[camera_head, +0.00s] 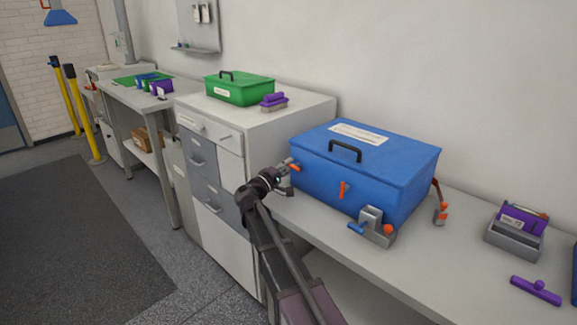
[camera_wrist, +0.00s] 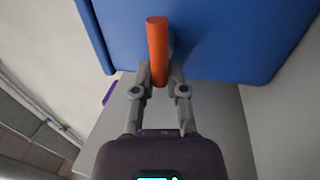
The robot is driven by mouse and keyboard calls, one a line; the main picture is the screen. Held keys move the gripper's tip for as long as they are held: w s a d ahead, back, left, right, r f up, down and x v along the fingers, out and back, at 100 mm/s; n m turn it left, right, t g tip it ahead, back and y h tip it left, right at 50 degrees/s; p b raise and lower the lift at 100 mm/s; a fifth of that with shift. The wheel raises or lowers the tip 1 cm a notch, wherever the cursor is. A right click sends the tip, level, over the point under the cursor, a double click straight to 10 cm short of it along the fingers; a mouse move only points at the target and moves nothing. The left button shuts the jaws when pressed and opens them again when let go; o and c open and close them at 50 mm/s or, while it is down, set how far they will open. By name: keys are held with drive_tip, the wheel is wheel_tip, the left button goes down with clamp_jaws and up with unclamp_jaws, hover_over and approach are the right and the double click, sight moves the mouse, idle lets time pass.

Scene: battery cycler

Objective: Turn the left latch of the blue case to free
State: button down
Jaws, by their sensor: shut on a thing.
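The blue case (camera_head: 350,165) stands shut on the bench, with a black handle and a white label on its lid. Its left latch (camera_head: 295,168) is an orange lever on the front face, lying roughly sideways along the case. The front's other orange latch (camera_head: 343,190) stands upright. In the wrist view the left latch (camera_wrist: 158,45) runs up from between the fingers, against the case (camera_wrist: 225,35). My gripper (camera_wrist: 160,73) is shut on the lever's near end. In the head view my gripper (camera_head: 288,178) is at the case's left front corner.
A grey clamp (camera_head: 375,226) with blue and orange knobs stands before the case's front. Another orange-ended tool (camera_head: 439,203) is at its right side. A purple handle (camera_head: 536,290) and a grey holder (camera_head: 514,238) lie further right. A green case (camera_head: 240,90) tops the drawer cabinet.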

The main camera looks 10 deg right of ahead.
drive_tip(key=shift+d, duration=0.1)
drive_tip(key=c, duration=0.7)
unclamp_jaws()
drive_tip(key=shift+m, duration=0.4)
